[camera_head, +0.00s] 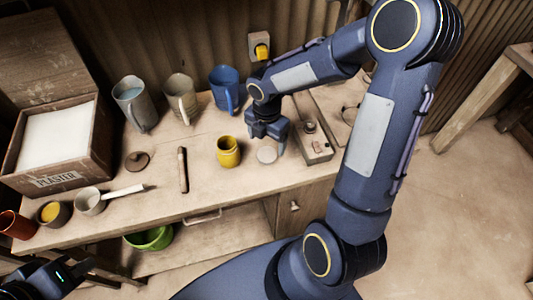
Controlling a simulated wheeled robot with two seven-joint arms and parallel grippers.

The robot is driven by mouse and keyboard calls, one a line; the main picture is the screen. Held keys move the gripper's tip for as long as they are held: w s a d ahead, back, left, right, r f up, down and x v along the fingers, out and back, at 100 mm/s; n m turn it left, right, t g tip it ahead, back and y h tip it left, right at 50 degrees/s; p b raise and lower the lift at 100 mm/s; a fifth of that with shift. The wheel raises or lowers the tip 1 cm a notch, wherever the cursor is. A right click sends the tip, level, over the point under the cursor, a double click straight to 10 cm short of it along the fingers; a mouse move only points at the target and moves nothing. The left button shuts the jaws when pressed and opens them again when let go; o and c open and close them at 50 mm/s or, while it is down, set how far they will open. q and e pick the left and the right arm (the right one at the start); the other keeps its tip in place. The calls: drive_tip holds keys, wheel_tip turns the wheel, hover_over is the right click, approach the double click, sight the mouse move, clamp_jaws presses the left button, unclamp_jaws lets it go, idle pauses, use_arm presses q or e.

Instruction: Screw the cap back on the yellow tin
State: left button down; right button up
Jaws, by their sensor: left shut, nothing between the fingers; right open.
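The yellow tin (228,154) stands upright on the workbench, near the middle, with its top visible. A flat pale grey disc (267,155) lies on the bench just right of the tin; it may be the cap. A brown round lid with a knob (137,161) lies further left. My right gripper (268,142) is open and points down just above and behind the pale disc, with nothing seen between its fingers. My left gripper (82,268) is shut and empty at the bottom left, in front of the bench and away from the tin.
Several mugs, including a blue one (225,88), stand along the back. A plaster box (58,150) fills the left. A wooden stick (183,170) lies left of the tin. A green bowl (150,238) sits below.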

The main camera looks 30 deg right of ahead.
sight(266, 154)
drive_tip(key=shift+f, duration=0.2)
drive_tip(key=shift+f, duration=0.15)
wheel_tip(266, 154, down, 5)
drive_tip(key=shift+p, duration=0.3)
drive_tip(key=c, duration=1.1)
drive_tip(key=shift+o, duration=0.2)
